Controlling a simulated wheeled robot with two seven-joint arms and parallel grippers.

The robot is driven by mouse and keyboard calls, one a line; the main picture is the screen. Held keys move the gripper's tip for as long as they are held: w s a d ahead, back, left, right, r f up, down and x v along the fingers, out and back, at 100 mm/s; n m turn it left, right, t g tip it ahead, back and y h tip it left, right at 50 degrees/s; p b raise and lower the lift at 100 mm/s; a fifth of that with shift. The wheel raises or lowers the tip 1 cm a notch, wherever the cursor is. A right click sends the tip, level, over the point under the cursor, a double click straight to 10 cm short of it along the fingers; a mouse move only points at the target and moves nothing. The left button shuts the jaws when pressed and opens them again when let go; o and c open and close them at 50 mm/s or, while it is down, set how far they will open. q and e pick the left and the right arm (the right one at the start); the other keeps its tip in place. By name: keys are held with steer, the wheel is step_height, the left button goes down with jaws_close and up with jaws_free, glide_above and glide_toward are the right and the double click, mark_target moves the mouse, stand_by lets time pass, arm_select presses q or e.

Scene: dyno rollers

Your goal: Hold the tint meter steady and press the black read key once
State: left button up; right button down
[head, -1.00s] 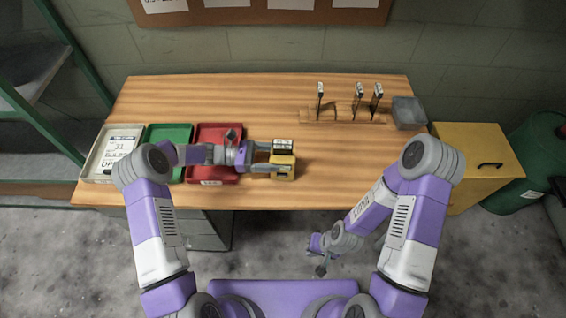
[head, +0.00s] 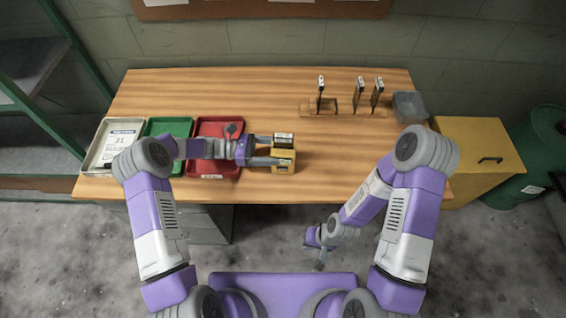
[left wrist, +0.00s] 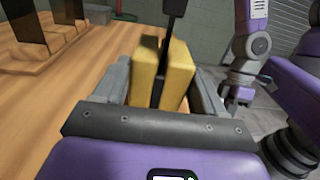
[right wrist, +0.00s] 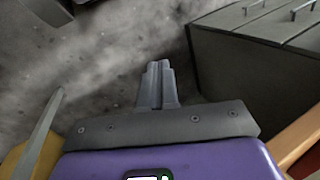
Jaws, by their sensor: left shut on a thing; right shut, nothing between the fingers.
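The tint meter is a yellow block (head: 284,168) near the table's front edge. In the left wrist view the yellow body (left wrist: 178,72) has a slot with a dark upright card (left wrist: 173,8) in it. My left gripper (head: 273,149) is shut on the meter, one finger along each side. My right gripper (head: 321,263) is shut and empty in front of the table, away from the meter. Its closed fingers point over the floor in the right wrist view (right wrist: 158,80). I cannot make out the black read key.
White (head: 91,168), green (head: 161,128) and red (head: 205,175) trays stand left of the meter. A wooden rack (head: 345,112) with dark cards and a grey bin (head: 410,107) are at the back right. The table right of the meter is clear. A yellow cabinet (head: 470,150) stands beyond.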

mark_target(283, 169)
steer(key=s+a+r+n+g+h, duration=0.3)
steer(key=s+a+n+h, duration=0.15)
steer(key=n, duration=1.15)
steer(key=w+a+r+n+t+h, duration=0.2)
steer(key=w+r+n+t+h, duration=0.1)
steer(key=w+r+n+t, duration=0.2)
steer(key=w+a+r+n+t+h, duration=0.3)
steer(key=w+r+n+t, duration=0.3)
steer(key=n, duration=0.3)
steer(key=shift+w+a+r+n+t, duration=0.3)
steer(key=shift+r+n+t, duration=0.1)
steer(key=shift+w, duration=0.1)
steer(key=shift+w+d, duration=0.15)
steer(key=shift+w, duration=2)
steer(key=shift+w+d, duration=0.15)
steer(key=shift+w, duration=2)
